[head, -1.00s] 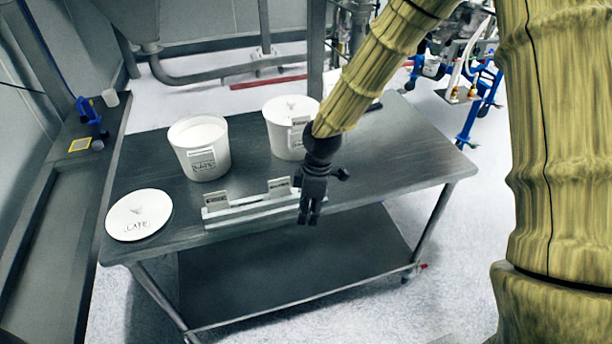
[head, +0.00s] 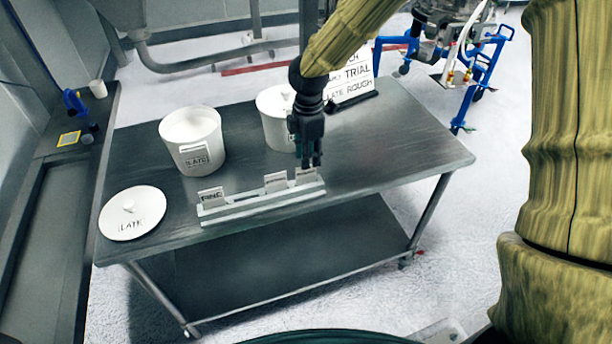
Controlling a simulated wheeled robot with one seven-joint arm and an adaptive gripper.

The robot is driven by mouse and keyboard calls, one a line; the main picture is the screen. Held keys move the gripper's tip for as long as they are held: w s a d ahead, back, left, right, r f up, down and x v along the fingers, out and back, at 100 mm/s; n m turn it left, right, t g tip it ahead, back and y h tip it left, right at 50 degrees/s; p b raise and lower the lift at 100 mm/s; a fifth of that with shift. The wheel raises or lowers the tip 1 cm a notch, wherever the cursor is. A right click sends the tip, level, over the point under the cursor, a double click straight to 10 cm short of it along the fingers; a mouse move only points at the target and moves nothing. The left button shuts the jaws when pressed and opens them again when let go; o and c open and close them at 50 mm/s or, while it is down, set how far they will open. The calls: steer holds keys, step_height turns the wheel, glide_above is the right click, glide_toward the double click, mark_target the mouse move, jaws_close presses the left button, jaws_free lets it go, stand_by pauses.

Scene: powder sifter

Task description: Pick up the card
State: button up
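A white card holder (head: 250,206) lies along the front part of the steel table. Small cards stand upright in it: a left card (head: 211,197) whose print looks like "FINE", a middle card (head: 275,183), and a right card (head: 305,175). The print on the middle and right cards is too small to read. My gripper (head: 309,163) points down with its fingertips just above or behind the right card. I cannot tell whether it touches the card, nor how far the fingers are apart.
A white tub (head: 193,140) with a label stands open behind the holder, and a second tub (head: 273,115) is beside my gripper. A round white lid (head: 132,213) lies at the table's left. A sign (head: 352,80) stands at the back. The table's right side (head: 410,150) is clear.

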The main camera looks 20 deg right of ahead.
mark_target(306, 178)
steer(key=shift+a+f+p, duration=0.2)
steer(key=shift+f+p, duration=0.9)
steer(key=shift+f, duration=1.6)
jaws_close()
